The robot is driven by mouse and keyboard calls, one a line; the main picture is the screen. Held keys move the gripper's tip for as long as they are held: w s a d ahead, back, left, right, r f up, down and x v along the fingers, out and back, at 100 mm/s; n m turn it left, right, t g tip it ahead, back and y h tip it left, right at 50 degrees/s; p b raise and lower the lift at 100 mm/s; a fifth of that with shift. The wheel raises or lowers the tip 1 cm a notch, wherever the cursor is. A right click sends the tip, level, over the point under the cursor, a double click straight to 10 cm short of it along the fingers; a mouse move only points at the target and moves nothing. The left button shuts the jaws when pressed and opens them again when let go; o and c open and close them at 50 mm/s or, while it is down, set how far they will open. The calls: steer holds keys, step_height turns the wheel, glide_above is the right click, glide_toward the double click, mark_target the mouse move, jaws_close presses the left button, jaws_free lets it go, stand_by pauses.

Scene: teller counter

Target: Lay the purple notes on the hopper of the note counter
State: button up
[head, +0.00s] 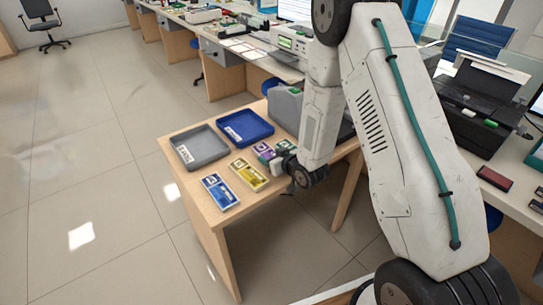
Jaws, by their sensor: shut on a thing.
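The purple notes (262,147) lie near the right part of the small wooden table, beside the yellow notes (249,175). My gripper (271,157) is at their near right side, low over the table. It is shut on the purple notes; the fingertips are small and partly hidden by my wrist. A grey machine (285,106) stands at the back right of this table, largely hidden behind my arm; I cannot tell whether it is the note counter, and no hopper is clearly seen.
Blue notes (219,191) lie at the table's near left. A grey tray (201,160) and a blue tray (262,132) stand behind the notes. A long counter (272,66) with several machines runs beyond. Open tiled floor lies left.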

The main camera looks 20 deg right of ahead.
steer(key=shift+a, duration=0.75)
steer(key=shift+f, duration=0.15)
steer(key=o, duration=1.1)
steer(key=shift+d, duration=0.2)
